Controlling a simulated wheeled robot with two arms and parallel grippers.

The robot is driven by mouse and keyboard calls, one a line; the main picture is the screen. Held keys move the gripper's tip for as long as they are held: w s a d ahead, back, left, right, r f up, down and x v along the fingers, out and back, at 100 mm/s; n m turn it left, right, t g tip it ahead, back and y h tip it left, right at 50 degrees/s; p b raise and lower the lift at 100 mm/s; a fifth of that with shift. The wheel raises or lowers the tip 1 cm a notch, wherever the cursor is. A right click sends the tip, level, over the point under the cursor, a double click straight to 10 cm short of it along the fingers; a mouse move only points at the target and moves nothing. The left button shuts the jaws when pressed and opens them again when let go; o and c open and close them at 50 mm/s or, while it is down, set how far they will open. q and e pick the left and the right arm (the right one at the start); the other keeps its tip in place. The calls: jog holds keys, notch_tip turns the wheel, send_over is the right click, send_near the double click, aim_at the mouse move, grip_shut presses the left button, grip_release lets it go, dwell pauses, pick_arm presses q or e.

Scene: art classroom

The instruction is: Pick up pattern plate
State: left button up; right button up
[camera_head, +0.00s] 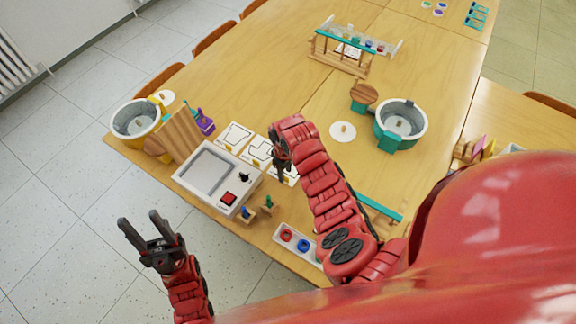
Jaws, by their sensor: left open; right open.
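Flat white plates with dark outline patterns lie in a row on the wooden table, left of centre. One plate (235,136) is at the upper left and another plate (258,149) is beside it. A third plate (292,178) is partly hidden by my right gripper (280,174). I cannot tell which is the named pattern plate. My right gripper is open, points down and appears over or close to the third plate; its height is unclear. My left gripper (142,227) is open and empty, over the floor off the table's near left edge.
A white box with a red button (207,172) stands left of the plates. A wooden rack (180,135) and a yellow-sided tub (135,119) are further left. A teal tub (401,121) and a white disc (342,132) are right. A tray with coloured rings (294,240) lies near the front edge.

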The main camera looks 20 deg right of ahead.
jog(key=shift+f, duration=1.2)
jog(key=shift+c, duration=0.2)
grip_shut()
